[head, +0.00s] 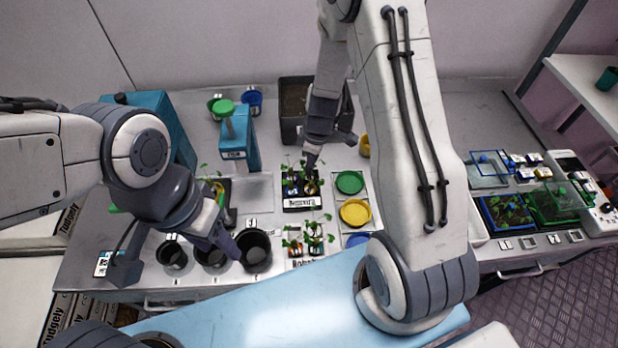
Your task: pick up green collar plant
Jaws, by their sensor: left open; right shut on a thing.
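My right gripper (311,162) points down at the back of a small black plant rack (302,204) with a name label. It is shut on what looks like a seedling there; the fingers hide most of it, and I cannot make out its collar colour. Other seedlings (291,188) with small coloured collars stand in this rack. A second rack of seedlings (309,244) stands nearer to me. My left gripper (226,243) is open and empty, pointing down over the black pots at the front left.
Black pots (256,251) stand in a row at the front. Green (350,182), yellow (355,212) and blue (357,240) round dishes line the right of the racks. A dark soil bin (293,99) and a teal box (239,140) stand behind. Trays (508,213) lie at far right.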

